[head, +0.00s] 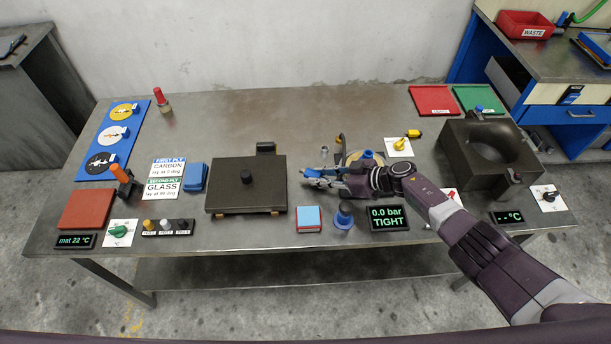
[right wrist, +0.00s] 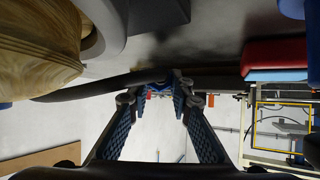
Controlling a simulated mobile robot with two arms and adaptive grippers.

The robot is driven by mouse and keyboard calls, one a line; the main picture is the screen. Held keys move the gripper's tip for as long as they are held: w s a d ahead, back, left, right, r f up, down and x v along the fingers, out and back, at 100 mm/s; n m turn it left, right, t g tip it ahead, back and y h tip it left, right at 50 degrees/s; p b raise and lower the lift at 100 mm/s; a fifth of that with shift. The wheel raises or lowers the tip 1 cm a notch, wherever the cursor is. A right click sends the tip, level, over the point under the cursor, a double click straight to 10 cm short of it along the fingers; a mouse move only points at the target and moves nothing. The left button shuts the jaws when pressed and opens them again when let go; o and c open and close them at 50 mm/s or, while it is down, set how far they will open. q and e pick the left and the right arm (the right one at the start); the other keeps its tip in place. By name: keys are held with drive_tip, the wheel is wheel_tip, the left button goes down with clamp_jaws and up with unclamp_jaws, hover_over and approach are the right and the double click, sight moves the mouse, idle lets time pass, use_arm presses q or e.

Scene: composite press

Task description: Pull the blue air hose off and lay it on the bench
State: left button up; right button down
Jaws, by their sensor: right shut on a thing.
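My right gripper (head: 309,173) is low over the middle of the bench (head: 257,234), left of the round wooden-looking part with a blue top (head: 367,155). In the right wrist view its fingers (right wrist: 165,84) are closed around the blue end of a dark hose (right wrist: 95,88). The hose runs left from the fingertips toward the round wooden part (right wrist: 40,45). In the head view the hose is mostly hidden by the hand, so I cannot tell whether its end touches anything. My left gripper is not in view.
A dark square plate with a knob (head: 247,186) lies left of the gripper. A red and blue block (head: 309,219), a blue knobbed piece (head: 344,215) and a display reading "0.0 bar TIGHT" (head: 389,218) stand in front. A dark mould block (head: 488,152) is at right.

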drive_tip(key=shift+f, duration=0.2)
drive_tip(key=shift+f+b, duration=0.75)
drive_tip(key=shift+b, duration=0.15)
drive_tip(key=shift+f, duration=0.1)
drive_tip(key=c, duration=1.7)
unclamp_jaws()
drive_tip(key=shift+o, duration=0.2)
drive_tip(key=shift+s+d+r, duration=0.2)
drive_tip(key=shift+d+r, duration=0.15)
drive_tip(key=shift+d, duration=0.25)
drive_tip(key=v, duration=1)
drive_tip(key=shift+s+d+r, duration=0.15)
drive_tip(key=shift+s+r, duration=0.05)
drive_tip(key=shift+s, duration=0.05)
